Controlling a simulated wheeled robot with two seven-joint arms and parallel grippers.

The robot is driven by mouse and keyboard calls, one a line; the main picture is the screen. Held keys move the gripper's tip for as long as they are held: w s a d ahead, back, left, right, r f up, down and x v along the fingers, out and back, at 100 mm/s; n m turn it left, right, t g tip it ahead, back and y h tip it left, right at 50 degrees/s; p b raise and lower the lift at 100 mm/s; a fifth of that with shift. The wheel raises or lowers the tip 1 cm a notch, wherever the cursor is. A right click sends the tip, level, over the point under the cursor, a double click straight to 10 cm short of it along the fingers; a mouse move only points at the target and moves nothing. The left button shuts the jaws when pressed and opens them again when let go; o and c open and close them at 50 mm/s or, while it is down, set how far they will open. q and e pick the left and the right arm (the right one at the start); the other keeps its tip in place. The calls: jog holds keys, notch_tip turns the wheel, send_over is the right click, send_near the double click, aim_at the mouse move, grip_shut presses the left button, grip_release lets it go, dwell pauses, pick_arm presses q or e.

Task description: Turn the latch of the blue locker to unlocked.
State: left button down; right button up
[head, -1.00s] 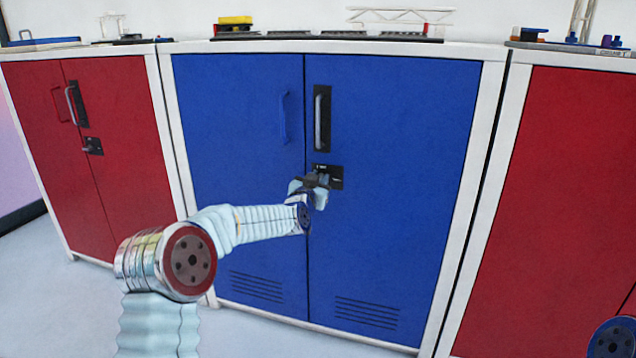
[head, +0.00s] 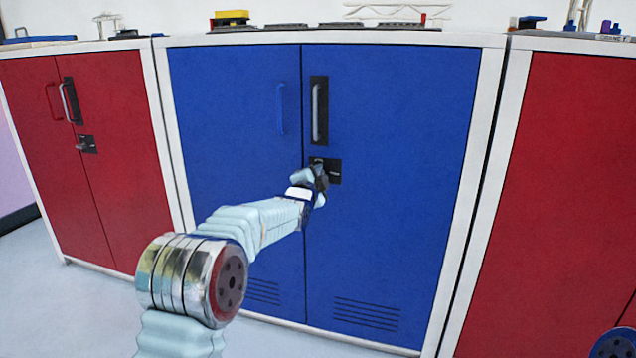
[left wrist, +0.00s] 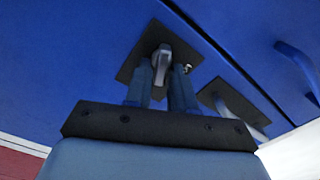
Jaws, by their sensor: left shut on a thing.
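The blue locker (head: 400,110) stands in the middle of the head view with both doors closed. Its latch has a black plate (head: 334,169) on the right door below the handle. My left gripper (head: 320,178) is at this plate and covers part of it. In the left wrist view, the grey latch knob (left wrist: 162,62) sits between the two fingertips of my left gripper (left wrist: 161,76), which is shut on it. The plate (left wrist: 140,72) appears tilted there. The head view does not show which way the knob points. My right gripper is not in view.
The blue locker has a silver handle (head: 316,112) above the latch and a blue handle (head: 281,110) on the left door. Red lockers stand at left (head: 120,170) and right (head: 570,180). Items, including a yellow block (head: 231,15), lie on top. Floor is clear at left.

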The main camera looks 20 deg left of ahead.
pick_arm(q)
jog(key=shift+d+f+m+b, duration=0.1)
jog(key=shift+f+m+b, duration=0.05)
jog(key=shift+m+b, duration=1)
jog(key=shift+f+m+b, duration=0.15)
jog(key=shift+m+b, duration=0.7)
jog(key=shift+m, duration=0.6)
jog(key=c, duration=1.2)
grip_release()
jog(key=shift+o, duration=0.2)
